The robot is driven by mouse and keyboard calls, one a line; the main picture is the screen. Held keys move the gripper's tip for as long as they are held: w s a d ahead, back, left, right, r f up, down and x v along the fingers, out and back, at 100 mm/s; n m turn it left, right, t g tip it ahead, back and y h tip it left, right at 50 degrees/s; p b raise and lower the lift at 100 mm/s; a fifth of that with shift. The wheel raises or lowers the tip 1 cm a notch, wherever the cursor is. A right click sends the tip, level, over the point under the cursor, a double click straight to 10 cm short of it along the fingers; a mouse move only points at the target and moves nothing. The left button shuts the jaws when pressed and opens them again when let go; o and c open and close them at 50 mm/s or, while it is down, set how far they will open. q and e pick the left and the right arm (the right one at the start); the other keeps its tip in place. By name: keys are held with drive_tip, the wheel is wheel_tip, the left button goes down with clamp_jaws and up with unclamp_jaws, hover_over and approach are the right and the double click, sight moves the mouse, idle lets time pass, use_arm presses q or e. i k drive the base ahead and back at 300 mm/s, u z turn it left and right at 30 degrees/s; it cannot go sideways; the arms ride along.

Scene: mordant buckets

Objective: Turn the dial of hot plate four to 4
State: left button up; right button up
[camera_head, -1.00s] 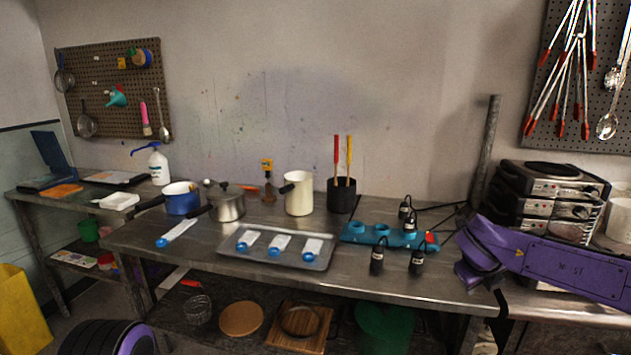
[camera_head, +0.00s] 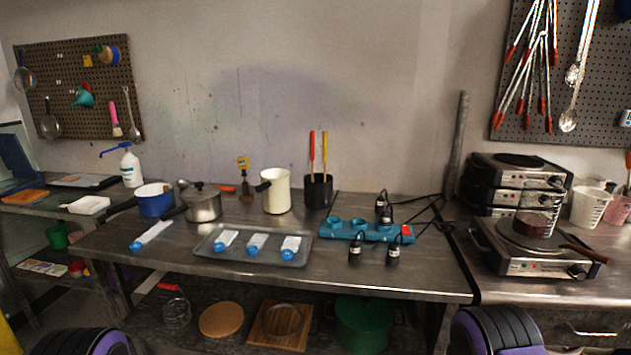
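Several hot plates stand at the right. Some are stacked at the back (camera_head: 520,183), with dials on their front panels. A single hot plate (camera_head: 530,262) sits in front of the stack, with a black dial (camera_head: 577,271) at the right of its front panel. A small dark-bottomed pot (camera_head: 533,226) with a brown handle stands on it. I cannot read any hot plate's number or dial marks. Neither gripper shows; only purple and black parts of my arms show at the bottom edge.
A teal power strip (camera_head: 365,231) with black plugs and cables lies on the metal table (camera_head: 400,277). A tray (camera_head: 215,255) with blue-capped items, pots and a utensil holder (camera_head: 318,191) stand to the left. White measuring jugs (camera_head: 590,207) stand right of the stack.

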sight(577, 271)
drive_tip(key=z, duration=1.45)
drive_tip(key=k, duration=1.05)
drive_tip(key=z, duration=1.25)
drive_tip(key=i, duration=0.95)
drive_tip(key=u, duration=0.35)
drive_tip(key=i, duration=0.9)
drive_tip(key=u, duration=0.75)
